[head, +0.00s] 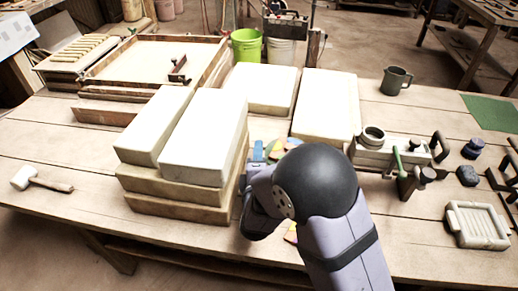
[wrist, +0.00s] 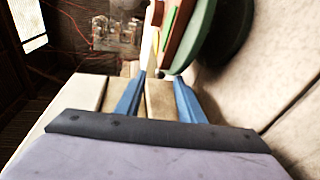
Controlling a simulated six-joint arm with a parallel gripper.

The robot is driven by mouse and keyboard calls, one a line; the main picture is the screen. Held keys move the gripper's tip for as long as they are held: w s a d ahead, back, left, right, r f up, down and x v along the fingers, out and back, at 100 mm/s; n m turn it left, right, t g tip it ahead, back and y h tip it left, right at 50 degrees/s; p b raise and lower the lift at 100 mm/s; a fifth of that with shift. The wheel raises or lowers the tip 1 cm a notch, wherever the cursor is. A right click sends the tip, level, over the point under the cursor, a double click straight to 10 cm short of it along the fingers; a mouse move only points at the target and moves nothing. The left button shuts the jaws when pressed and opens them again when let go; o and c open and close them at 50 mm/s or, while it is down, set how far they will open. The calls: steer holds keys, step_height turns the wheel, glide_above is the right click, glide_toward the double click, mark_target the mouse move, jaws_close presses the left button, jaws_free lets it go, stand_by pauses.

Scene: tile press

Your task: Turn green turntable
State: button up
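The green turntable (head: 274,149) is mostly hidden behind my arm in the head view; only a bit of green and coloured pieces shows. In the wrist view the green turntable (wrist: 199,32) appears edge-on as a round disc with a dark base, and brown and green pieces lie on its face. My gripper (wrist: 160,77) has its two blue fingers apart, with no object clearly between them. The disc's near edge lies just beyond the right fingertip; I cannot tell whether they touch. In the head view my gripper (head: 265,150) is beside the stacked blocks, its fingertips partly hidden.
Stacked pale blocks (head: 205,140) stand close left of my gripper. More blocks (head: 327,103) lie behind it. A metal press device (head: 385,155), a dark mug (head: 396,80) and a pale tile mould (head: 476,224) are to the right. A mallet (head: 40,181) lies at far left.

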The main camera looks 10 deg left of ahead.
steer(key=shift+v, duration=0.9)
steer(key=shift+c, duration=0.3)
jaws_close()
steer(key=shift+w+d+r+m+g+p, duration=0.1)
steer(key=shift+w+r+m+g+p, duration=0.5)
steer(key=shift+p, duration=0.45)
steer(key=shift+r+g+y+p, duration=0.3)
steer(key=shift+r+g+p, duration=0.35)
steer(key=shift+g+p, duration=0.35)
steer(key=s+d+r+m+g+y+p, duration=0.1)
steer(key=s+d+r+m+g+p, duration=0.1)
steer(key=s+r+g+p, duration=0.4)
step_height(320, 180, up, 2)
steer(key=shift+d+r+m+g+p, duration=0.1)
steer(key=shift+d+m+g+p, duration=0.2)
steer(key=shift+d+g+p, duration=0.2)
